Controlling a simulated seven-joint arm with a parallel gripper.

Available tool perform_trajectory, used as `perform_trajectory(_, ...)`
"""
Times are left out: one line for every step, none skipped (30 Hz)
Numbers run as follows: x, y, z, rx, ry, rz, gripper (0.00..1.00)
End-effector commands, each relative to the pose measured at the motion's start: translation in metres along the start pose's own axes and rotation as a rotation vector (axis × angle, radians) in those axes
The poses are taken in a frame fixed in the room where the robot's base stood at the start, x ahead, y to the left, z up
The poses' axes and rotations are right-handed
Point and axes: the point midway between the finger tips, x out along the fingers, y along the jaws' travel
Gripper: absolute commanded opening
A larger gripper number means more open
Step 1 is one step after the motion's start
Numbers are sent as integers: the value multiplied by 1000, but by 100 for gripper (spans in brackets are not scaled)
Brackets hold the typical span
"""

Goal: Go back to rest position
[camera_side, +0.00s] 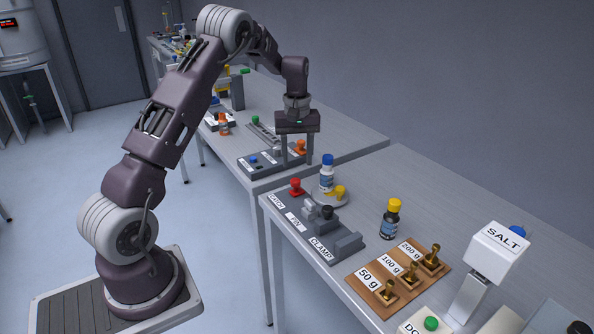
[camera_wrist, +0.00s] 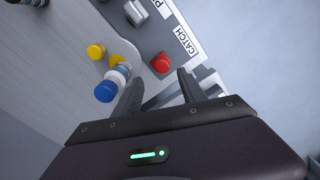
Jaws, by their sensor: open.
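My gripper (camera_side: 297,156) points down with its two dark fingers apart and nothing between them. In the side view it hangs over the near end of the back table, by a grey panel (camera_side: 262,166) with a blue button. I cannot tell the exact height of the fingertips above that panel. In the wrist view the open fingers (camera_wrist: 158,92) show near the red CATCH knob (camera_wrist: 161,63) and a table edge. The blue-capped bottle (camera_wrist: 106,88) appears just left of the left finger.
On the front table stand the blue-capped bottle (camera_side: 327,175), CLAMP fixture (camera_side: 335,240), yellow-capped bottle (camera_side: 391,218), brass weights on a wooden board (camera_side: 365,284) and SALT hopper (camera_side: 497,250). An orange knob (camera_side: 300,147) is close beside my gripper. Air above the tables looks clear.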

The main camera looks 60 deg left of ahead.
Motion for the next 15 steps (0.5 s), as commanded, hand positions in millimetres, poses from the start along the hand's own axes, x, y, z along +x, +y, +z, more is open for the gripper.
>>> perform_trajectory(-5,0,0,0,1,0,48)
perform_trajectory(-8,0,0,0,1,0,48)
perform_trajectory(-10,0,0,0,0,-1,48)
perform_trajectory(-10,0,0,0,-1,-1,48)
perform_trajectory(-11,0,0,0,-1,-1,48)
perform_trajectory(-11,0,0,0,-1,-1,48)
perform_trajectory(-11,0,0,0,-1,-1,48)
perform_trajectory(-11,0,0,0,-1,-1,48)
perform_trajectory(-10,0,0,0,-1,-1,48)
perform_trajectory(-10,0,0,0,-1,-1,48)
perform_trajectory(-11,0,1,1,-1,0,48)
perform_trajectory(-15,1,3,8,2,4,48)
perform_trajectory(-22,3,8,20,6,11,48)
perform_trajectory(-32,5,15,38,12,21,48)
perform_trajectory(-50,7,28,76,24,40,48)
